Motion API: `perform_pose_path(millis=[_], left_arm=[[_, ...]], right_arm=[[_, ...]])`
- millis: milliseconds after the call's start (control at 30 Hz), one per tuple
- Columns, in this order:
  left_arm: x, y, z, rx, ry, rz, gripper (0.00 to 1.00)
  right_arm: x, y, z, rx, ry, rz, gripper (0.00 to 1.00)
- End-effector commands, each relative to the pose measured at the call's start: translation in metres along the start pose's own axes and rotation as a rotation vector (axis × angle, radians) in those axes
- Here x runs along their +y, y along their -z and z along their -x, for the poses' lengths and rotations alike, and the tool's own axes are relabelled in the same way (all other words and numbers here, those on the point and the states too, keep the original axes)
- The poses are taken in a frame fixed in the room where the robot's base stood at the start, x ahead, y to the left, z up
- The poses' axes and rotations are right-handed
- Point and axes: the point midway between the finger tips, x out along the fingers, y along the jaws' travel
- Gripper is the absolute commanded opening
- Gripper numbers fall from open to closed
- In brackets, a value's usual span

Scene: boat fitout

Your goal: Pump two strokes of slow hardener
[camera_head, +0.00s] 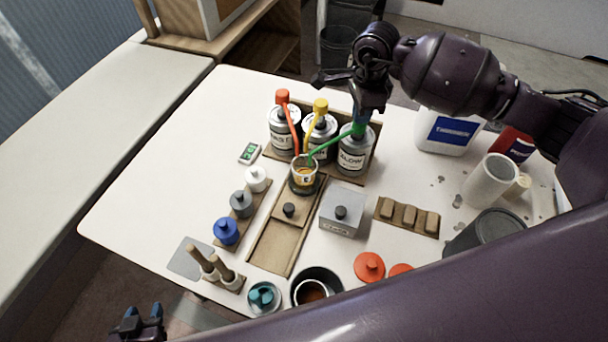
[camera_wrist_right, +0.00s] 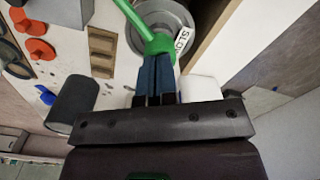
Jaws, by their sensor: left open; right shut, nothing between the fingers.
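The can with the green pump (camera_head: 353,158) stands rightmost of three pump cans; its label partly reads "SLO" in the right wrist view (camera_wrist_right: 168,18). Its green pump head (camera_wrist_right: 160,45) has a long spout (camera_head: 325,146) reaching left over a clear cup (camera_head: 304,174), which holds some amber liquid. My right gripper (camera_head: 361,112) is shut and empty, its blue fingertips (camera_wrist_right: 157,62) at the top of the green head; whether they press on it I cannot tell. My left gripper (camera_head: 138,324) is open and empty at the bottom left, beyond the table's front edge.
Cans with red (camera_head: 282,97) and yellow (camera_head: 320,106) pumps stand left of the green one. A grey box (camera_head: 341,212), a wooden board (camera_head: 275,246), a white jug (camera_head: 446,132) and several small pots are around. Clear table lies at the left.

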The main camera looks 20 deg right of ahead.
Motion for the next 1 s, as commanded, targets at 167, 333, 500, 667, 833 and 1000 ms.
perform_pose_path(millis=[167,333,500,667,833,1000], left_arm=[[0.0,0.0,0.0,0.0,0.0,0.0,0.43],[0.0,0.002,0.001,0.003,0.0,0.0,0.43],[-0.001,0.007,0.003,0.008,0.001,0.0,0.43],[-0.001,0.012,0.004,0.013,0.001,0.0,0.43],[-0.002,0.017,0.006,0.018,0.002,0.0,0.43],[-0.002,0.022,0.008,0.023,0.002,0.001,0.43]], right_arm=[[0.001,0.0,-0.001,0.0,-0.003,0.001,0.0],[0.001,-0.001,0.002,0.0,-0.003,0.001,0.0],[0.001,0.0,0.01,0.0,-0.001,0.001,0.0],[0.001,0.0,0.018,0.0,-0.001,0.001,0.0],[0.001,0.0,0.026,-0.001,-0.001,0.001,0.0],[0.0,0.0,0.035,0.0,0.0,0.001,0.0]])
